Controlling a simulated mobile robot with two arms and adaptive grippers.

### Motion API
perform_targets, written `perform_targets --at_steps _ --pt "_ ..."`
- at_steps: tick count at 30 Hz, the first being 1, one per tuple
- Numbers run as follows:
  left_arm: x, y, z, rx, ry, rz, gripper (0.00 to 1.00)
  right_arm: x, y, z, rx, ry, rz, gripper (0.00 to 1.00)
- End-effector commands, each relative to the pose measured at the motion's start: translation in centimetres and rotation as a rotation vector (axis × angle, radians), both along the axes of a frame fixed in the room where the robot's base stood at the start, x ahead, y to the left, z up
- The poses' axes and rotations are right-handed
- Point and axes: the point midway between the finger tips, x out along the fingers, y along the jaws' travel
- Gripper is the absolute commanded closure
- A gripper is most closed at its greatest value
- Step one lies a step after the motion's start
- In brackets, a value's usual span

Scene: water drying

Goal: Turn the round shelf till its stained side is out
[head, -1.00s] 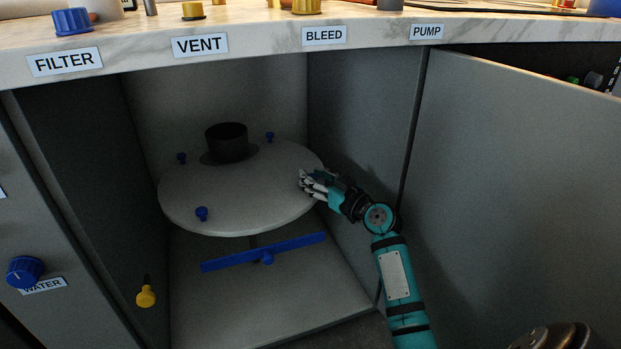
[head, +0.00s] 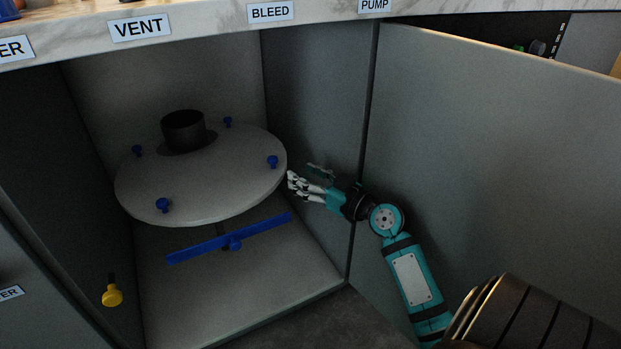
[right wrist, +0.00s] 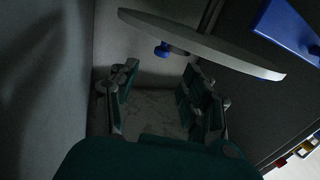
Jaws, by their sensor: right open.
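The round shelf (head: 225,180) is a pale grey disc inside the open cabinet, with a black cup-like cylinder (head: 183,131) and several blue knobs (head: 163,205) on top. No stain can be made out on the side I see. My right gripper (head: 292,184) is open and empty beside the shelf's right rim, apart from it in the head view. In the right wrist view the gripper's fingers (right wrist: 160,95) are spread, and the shelf's edge (right wrist: 205,45) runs past beyond them. My left gripper is out of view.
A blue bar (head: 205,246) is below the shelf. A yellow knob (head: 112,294) is on the cabinet's left wall. The open door (head: 500,150) is at right. The worktop edge (head: 205,24) with labels runs overhead. The cabinet floor (head: 230,295) is clear.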

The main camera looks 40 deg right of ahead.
Motion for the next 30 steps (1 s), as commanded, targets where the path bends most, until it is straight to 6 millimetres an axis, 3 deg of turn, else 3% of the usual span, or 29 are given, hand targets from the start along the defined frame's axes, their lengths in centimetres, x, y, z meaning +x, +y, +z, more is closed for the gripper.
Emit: perform_targets --at_steps 4,13,19,24,30 --pt "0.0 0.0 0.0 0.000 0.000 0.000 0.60 -1.2 -0.2 0.0 -0.001 0.001 -0.001 0.53" --pt "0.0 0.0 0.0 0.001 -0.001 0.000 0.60 -1.4 -0.2 0.1 0.000 -0.001 -0.001 0.53" --pt "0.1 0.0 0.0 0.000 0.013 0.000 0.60 -1.1 0.7 0.7 0.000 -0.025 -0.030 0.79" --pt "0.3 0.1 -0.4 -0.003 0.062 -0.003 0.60 -1.0 5.0 4.6 0.002 -0.188 -0.122 1.00" --pt "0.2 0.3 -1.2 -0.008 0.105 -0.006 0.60 -3.5 10.9 10.7 0.037 -0.458 -0.145 1.00"
